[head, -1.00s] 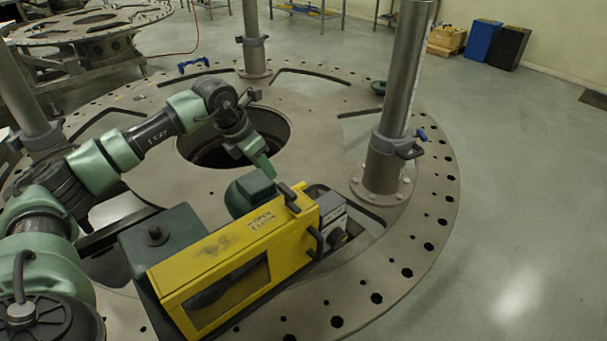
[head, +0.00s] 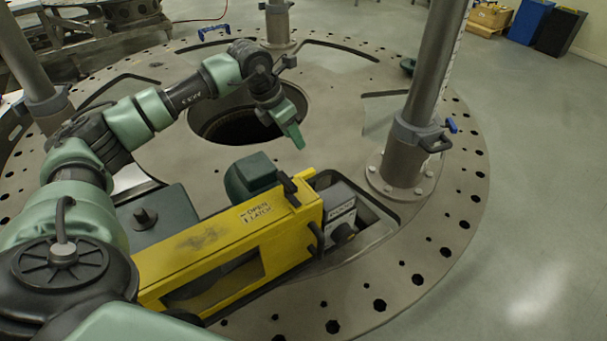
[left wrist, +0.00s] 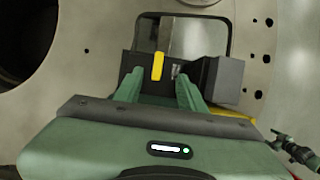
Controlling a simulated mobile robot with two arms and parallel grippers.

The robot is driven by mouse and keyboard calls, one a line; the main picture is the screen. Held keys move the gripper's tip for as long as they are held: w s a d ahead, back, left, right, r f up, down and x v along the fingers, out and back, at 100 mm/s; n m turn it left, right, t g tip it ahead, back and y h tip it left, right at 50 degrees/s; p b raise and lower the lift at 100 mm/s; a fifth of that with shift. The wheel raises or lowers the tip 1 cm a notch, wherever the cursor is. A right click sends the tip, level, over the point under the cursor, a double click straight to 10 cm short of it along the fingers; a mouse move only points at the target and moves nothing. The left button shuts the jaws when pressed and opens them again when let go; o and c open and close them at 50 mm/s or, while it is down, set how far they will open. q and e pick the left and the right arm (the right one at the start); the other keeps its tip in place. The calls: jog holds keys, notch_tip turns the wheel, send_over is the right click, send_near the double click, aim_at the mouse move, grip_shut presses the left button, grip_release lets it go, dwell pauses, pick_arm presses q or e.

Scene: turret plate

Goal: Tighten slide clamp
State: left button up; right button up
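Grey clamp collars with handles sit on the upright posts. The nearest clamp (head: 418,137), on the right post, has a dark loop handle and a blue lever (head: 451,125). Another clamp (head: 277,8) is on the back post. I cannot tell how tight either is. My left gripper (head: 293,134) is over the plate, left of the right post and above the yellow machine, apart from both clamps. In the left wrist view, its green fingers (left wrist: 161,88) are spread with a gap. A yellow tab (left wrist: 157,66) on a dark block shows beyond them. My right gripper is not in view.
A yellow machine (head: 205,243) labelled "OPEN LATCH", with a black lever, lies on the round turret plate (head: 335,88). The plate has a large central hole (head: 235,124) and rim holes. Blue and black bins stand at the back right. The floor (head: 535,190) at right is clear.

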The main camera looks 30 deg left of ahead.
pick_arm(q)
jog(key=b, duration=0.6)
send_near(304, 173)
jog(key=shift+p+x, duration=0.35)
jog(key=shift+x, duration=0.75)
jog(key=p+x, duration=0.1)
jog(key=x, duration=0.4)
jog(key=shift+w+d+p, duration=0.1)
jog(key=shift+p, duration=0.25)
jog(key=shift+w+f, duration=0.15)
jog(key=shift+f, duration=0.45)
grip_shut()
